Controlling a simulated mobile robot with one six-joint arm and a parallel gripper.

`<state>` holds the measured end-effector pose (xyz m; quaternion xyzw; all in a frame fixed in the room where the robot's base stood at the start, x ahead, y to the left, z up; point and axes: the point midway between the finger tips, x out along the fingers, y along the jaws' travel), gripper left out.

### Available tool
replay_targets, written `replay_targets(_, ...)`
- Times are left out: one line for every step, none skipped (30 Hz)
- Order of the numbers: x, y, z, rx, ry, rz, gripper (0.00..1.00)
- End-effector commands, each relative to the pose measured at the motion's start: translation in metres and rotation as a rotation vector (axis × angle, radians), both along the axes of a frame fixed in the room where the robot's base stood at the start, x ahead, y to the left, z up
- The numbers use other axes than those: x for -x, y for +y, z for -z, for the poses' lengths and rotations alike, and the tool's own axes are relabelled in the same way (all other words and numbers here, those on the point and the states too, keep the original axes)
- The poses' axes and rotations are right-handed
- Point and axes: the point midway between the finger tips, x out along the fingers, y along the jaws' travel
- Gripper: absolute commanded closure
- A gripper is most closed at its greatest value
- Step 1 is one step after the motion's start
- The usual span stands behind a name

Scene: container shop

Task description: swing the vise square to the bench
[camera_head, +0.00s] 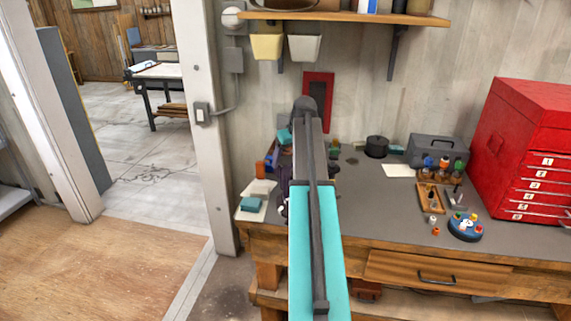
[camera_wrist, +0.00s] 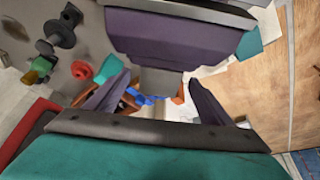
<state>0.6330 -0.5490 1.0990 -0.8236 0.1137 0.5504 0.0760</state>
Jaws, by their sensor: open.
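I cannot clearly make out the vise in either view. My arm crosses the left part of the bench (camera_head: 400,225) in the head view and hides what lies behind it. My gripper (camera_wrist: 160,80) shows in the wrist view as two purple-grey fingers standing apart. Beyond the gap between them lie a blue thing (camera_wrist: 146,98) and some orange-brown pieces, partly covered. I see no contact with them. A large purple block fills the top of the wrist view; I cannot tell whether it is part of me.
A teal block (camera_head: 252,204) lies on white paper at the bench's left end. A black pot (camera_head: 376,146), a grey toolbox (camera_head: 437,150) and a red drawer cabinet (camera_head: 522,150) stand farther right. A shelf (camera_head: 345,18) hangs above. Open floor (camera_head: 110,265) lies left.

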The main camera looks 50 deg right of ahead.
Motion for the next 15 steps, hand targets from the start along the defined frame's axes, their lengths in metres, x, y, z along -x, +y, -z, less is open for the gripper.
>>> replay_targets(-0.002, 0.0, 0.004, -0.001, 0.002, 0.0, 0.25)
replay_targets(-0.003, 0.0, 0.007, -0.001, 0.002, -0.001, 0.25)
replay_targets(-0.005, -0.001, 0.011, -0.001, 0.001, -0.001, 0.25)
replay_targets(-0.006, -0.001, 0.014, -0.001, 0.001, -0.001, 0.25)
replay_targets(-0.007, -0.001, 0.016, -0.001, 0.001, -0.001, 0.25)
replay_targets(-0.009, -0.002, 0.02, -0.001, 0.001, -0.001, 0.25)
replay_targets(-0.01, -0.002, 0.022, -0.001, 0.001, -0.001, 0.25)
replay_targets(-0.011, -0.002, 0.025, -0.001, 0.001, -0.001, 0.25)
replay_targets(-0.012, -0.003, 0.028, -0.001, 0.001, -0.001, 0.25)
replay_targets(-0.013, -0.003, 0.03, -0.001, 0.001, -0.001, 0.25)
replay_targets(-0.013, -0.003, 0.031, -0.001, 0.001, -0.001, 0.25)
replay_targets(-0.014, -0.003, 0.033, -0.001, 0.001, -0.001, 0.25)
replay_targets(-0.015, -0.003, 0.035, -0.001, 0.001, -0.001, 0.25)
replay_targets(-0.015, -0.003, 0.036, -0.001, 0.001, -0.001, 0.25)
replay_targets(-0.016, -0.003, 0.037, 0.0, 0.0, -0.001, 0.25)
